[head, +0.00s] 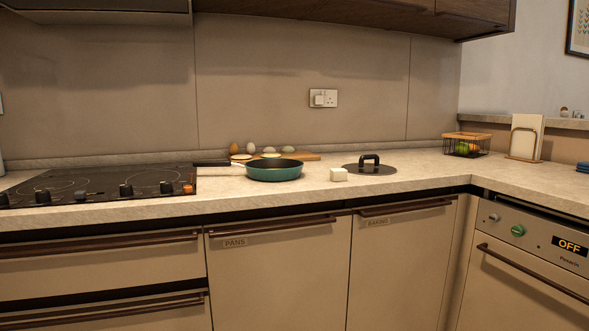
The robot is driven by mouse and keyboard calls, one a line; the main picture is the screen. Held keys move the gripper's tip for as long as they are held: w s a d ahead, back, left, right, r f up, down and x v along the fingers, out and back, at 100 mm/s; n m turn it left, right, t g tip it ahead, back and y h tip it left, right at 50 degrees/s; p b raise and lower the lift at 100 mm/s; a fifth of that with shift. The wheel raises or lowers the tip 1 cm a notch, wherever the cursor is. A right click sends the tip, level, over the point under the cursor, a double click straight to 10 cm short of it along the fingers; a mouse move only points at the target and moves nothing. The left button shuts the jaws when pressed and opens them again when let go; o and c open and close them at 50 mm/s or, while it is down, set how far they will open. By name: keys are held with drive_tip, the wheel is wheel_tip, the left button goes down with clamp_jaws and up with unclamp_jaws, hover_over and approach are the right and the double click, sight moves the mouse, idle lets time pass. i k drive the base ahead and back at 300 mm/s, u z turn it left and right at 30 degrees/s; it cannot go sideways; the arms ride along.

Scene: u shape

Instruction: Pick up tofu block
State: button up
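The tofu block (339,175) is a small white cube. It sits on the pale countertop (420,182), close to the front edge, in the head view. A dark green frying pan (274,171) stands to its left, with a gap between them. A dark round lid (371,168) with a black upright handle lies just behind and to the right of the block. My gripper does not show in this view.
A wooden board (300,157) with eggs and pale round pieces is behind the pan. A black cooktop (90,186) is at left. A wire basket (467,145) stands at right. Counter in front of the basket is clear.

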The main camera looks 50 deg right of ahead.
sight(336, 175)
drive_tip(key=i, duration=1.25)
drive_tip(key=z, duration=3.6)
drive_tip(key=i, duration=0.1)
drive_tip(key=u, duration=0.15)
